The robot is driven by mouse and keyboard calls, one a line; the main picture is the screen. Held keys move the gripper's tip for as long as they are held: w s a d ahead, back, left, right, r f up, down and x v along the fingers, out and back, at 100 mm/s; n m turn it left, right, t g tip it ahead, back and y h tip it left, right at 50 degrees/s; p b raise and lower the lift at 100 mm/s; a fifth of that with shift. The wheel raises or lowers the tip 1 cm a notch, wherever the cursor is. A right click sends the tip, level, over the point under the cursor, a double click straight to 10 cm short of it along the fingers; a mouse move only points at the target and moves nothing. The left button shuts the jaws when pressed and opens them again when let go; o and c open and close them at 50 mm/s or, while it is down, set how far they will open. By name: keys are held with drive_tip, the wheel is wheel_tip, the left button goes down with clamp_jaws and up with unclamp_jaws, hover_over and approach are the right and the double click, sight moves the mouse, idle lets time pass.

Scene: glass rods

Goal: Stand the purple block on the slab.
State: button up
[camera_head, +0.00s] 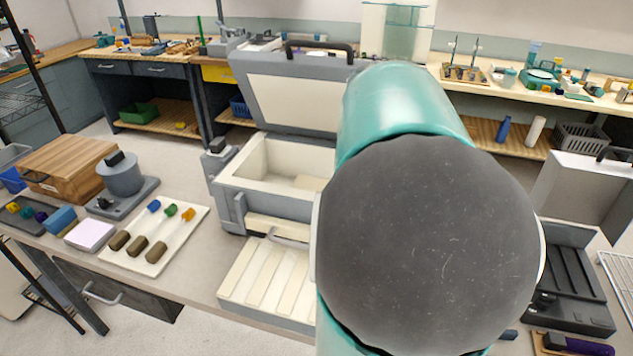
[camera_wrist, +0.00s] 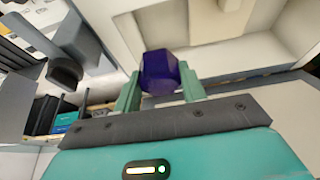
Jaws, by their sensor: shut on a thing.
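The purple block (camera_wrist: 158,72) is between the two green fingers of my gripper (camera_wrist: 160,90) in the wrist view, and it is clear of any surface there. In the head view my arm hides the gripper and the block. A flat cream slab (camera_head: 190,243) lies on the bench at left, bearing several brown rods and blue, green and orange pieces. A smaller pinkish-white slab (camera_head: 90,234) lies to its left. I cannot tell which of them the task means.
An open grey chest with a cream lining (camera_head: 278,168) stands at centre, its lid raised. A ribbed cream board (camera_head: 262,283) lies before it. A grey pot (camera_head: 121,175) and a wooden box (camera_head: 70,168) stand at left. A black tray (camera_head: 568,290) is at right.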

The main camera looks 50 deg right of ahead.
drive_tip(key=w+d+f, duration=0.1)
drive_tip(key=w+f, duration=0.2)
drive_tip(key=w, duration=0.1)
drive_tip(key=w+d+f, duration=0.1)
drive_tip(key=w+f, duration=0.2)
drive_tip(key=w, duration=0.1)
drive_tip(key=w+d+f, duration=0.1)
drive_tip(key=w+f, duration=0.2)
drive_tip(key=w, duration=0.2)
drive_tip(key=shift+w+f, duration=0.1)
drive_tip(key=shift+f, duration=0.3)
drive_tip(key=shift+w+f, duration=0.2)
drive_tip(key=shift+f, duration=0.05)
drive_tip(key=shift+w+f, duration=0.1)
drive_tip(key=shift+f, duration=1.5)
drive_tip(key=shift+f, duration=0.1)
drive_tip(key=o, duration=1)
drive_tip(key=shift+f, duration=0.1)
drive_tip(key=shift+o, duration=0.2)
drive_tip(key=v, duration=1.2)
drive_tip(key=shift+r, duration=0.2)
